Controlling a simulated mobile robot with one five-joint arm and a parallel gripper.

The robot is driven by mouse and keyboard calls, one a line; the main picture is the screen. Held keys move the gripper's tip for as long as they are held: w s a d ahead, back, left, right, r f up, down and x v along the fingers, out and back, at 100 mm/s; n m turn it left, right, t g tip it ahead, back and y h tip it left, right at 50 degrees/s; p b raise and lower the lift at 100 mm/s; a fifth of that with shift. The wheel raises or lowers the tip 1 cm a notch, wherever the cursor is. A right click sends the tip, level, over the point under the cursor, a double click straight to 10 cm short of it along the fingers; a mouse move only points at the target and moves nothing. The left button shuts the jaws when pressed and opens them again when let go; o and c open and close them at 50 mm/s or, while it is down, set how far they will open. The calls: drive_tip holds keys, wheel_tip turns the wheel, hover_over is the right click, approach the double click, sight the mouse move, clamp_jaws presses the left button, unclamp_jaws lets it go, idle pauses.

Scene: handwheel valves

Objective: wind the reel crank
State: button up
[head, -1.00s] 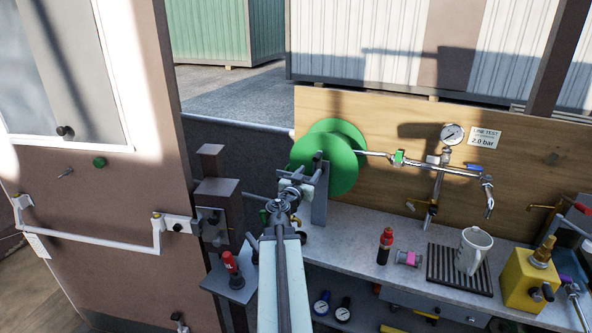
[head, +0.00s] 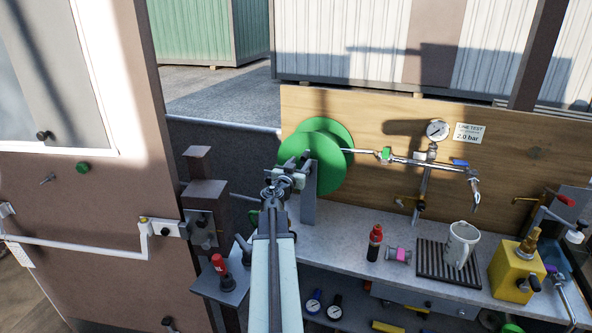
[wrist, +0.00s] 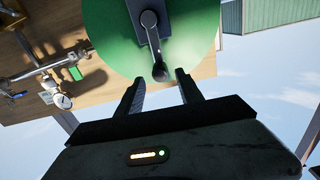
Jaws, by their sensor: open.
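The green reel (head: 335,160) stands on a grey bracket (head: 309,195) at the back left of the bench. In the wrist view the reel's green disc (wrist: 105,35) fills the upper middle. A dark crank arm (wrist: 152,38) crosses it and ends in a dark round-ended handle (wrist: 160,72). My gripper (wrist: 158,82) is open and empty, with one finger on each side of the line to the handle. The handle's end lies near the fingertips; I cannot tell the depth gap. In the head view my gripper (head: 290,172) is in front of the reel, and my arm partly hides the crank.
A pipe with a gauge (head: 437,130) runs along the wooden board right of the reel. A door with a push bar (head: 75,247) is at left.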

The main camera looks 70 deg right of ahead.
sight(303, 159)
drive_tip(key=shift+w+d, duration=0.15)
drive_tip(key=shift+d, duration=1.55)
clamp_jaws()
